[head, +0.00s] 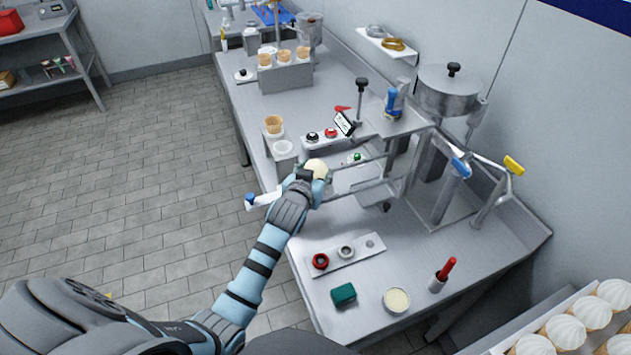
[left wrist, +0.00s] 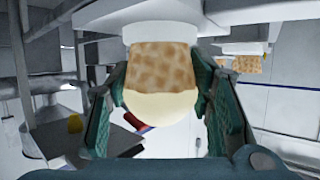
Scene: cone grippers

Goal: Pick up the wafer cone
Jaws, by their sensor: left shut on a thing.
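My left gripper (head: 312,177) is shut on a wafer cone with a smooth pale cream top (head: 316,167), over the near part of the counter. In the left wrist view, the wafer cone (left wrist: 160,67) shows its brown waffle pattern between the two green-padded fingers, with its cream top towards the bottom of the picture. A white cup-like part (left wrist: 155,30) adjoins the cone's other end; I cannot tell whether it is a holder or a sleeve. In the head view, the gripper hides most of the held cone. My right gripper is not in view.
Another wafer cone (head: 273,124) stands in a holder beside an empty white ring (head: 283,147). Several more cones stand in a metal rack (head: 285,75) further back. Metal rails (head: 365,170) lie just right of the gripper. A green block (head: 343,294) and red-handled tool (head: 446,270) are nearer.

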